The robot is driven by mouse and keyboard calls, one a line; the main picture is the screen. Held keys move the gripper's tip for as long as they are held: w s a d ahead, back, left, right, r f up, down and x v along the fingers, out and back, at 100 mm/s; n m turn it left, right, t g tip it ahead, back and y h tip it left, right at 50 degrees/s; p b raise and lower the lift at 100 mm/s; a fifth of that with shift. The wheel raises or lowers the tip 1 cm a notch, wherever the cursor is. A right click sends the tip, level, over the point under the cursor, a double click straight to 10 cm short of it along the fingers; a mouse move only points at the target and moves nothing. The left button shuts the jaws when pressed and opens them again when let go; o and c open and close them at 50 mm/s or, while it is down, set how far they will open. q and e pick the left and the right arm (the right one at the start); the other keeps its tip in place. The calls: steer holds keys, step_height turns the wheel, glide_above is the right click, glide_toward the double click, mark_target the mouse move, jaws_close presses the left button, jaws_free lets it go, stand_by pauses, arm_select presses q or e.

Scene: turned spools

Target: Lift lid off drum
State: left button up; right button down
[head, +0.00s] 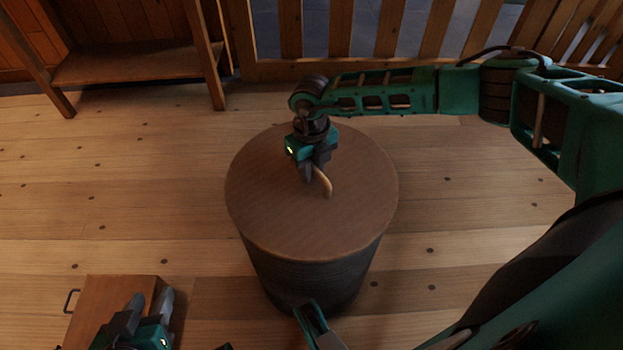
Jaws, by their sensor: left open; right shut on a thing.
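The round brown lid (270,215) covers the top of the drum (315,275), a dark, ribbed cylinder standing on the floor. I see no gap between lid and drum from this angle. A curved tan handle (325,184) rises near the middle of the lid. My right gripper (314,176) points down over the lid and is shut on this handle; its fingers hide the handle's other end. My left gripper (151,299) is at the lower left, open and empty, away from the drum.
A wooden box (112,291) with a dark side handle lies at the lower left, partly behind my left gripper. A wooden shelf stand (125,66) is at the back left. A slatted railing (340,68) runs behind the drum.

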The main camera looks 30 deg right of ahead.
steer(key=shift+w+r, duration=0.1)
steer(key=shift+r, duration=0.05)
steer(key=shift+r, duration=0.2)
arm_select(q)
step_height(320, 180, up, 6)
steer(key=p, duration=0.7)
steer(key=shift+a, duration=0.25)
arm_select(e)
step_height(320, 180, up, 23)
arm_select(q)
steer(key=shift+s+a, duration=0.1)
